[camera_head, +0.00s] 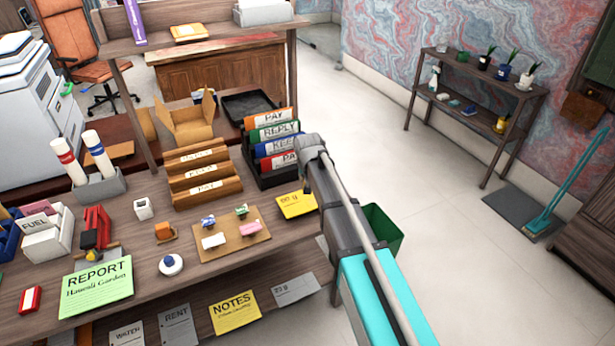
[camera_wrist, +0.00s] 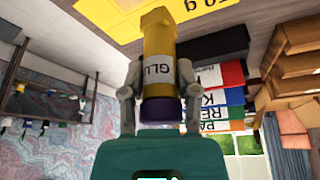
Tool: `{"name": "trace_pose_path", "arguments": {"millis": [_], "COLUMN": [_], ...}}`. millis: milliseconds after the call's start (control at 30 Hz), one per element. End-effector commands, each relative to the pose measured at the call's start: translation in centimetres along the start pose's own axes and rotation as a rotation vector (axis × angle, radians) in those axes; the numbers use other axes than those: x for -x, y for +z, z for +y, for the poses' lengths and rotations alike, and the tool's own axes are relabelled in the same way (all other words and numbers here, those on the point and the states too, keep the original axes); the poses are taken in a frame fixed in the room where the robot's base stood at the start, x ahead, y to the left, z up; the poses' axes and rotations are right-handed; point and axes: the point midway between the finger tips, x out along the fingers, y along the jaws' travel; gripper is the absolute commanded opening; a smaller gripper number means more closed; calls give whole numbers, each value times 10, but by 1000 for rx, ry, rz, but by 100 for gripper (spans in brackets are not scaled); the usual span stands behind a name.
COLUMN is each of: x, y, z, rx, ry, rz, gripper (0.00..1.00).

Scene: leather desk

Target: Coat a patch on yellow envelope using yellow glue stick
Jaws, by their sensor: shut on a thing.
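The yellow glue stick (camera_wrist: 158,38) has a white label reading "GLU" and a dark purple end. My gripper (camera_wrist: 159,78) is shut on it, one finger on each side, in the wrist view. The stick's yellow end points toward the yellow envelope (camera_wrist: 108,18); I cannot tell whether they touch. In the head view the envelope (camera_head: 295,205) lies flat near the desk's right edge with dark writing on it, partly covered by my arm. My gripper's fingers and the glue stick are hidden in the head view.
A black file rack (camera_head: 268,178) with coloured folders stands just behind the envelope. A cork board (camera_head: 232,240) with small stamps lies to its left. A green bin (camera_head: 384,228) stands beyond the right edge. Wooden sorters (camera_head: 205,180) stand behind left.

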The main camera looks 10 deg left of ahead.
Motion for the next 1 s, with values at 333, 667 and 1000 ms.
{"name": "trace_pose_path", "arguments": {"millis": [333, 667, 1000], "x": [6, 13, 33], "y": [-2, -5, -14], "z": [0, 0, 0], "rx": [0, 0, 0], "ry": [0, 0, 0], "rz": [0, 0, 0], "gripper": [0, 0, 0]}}
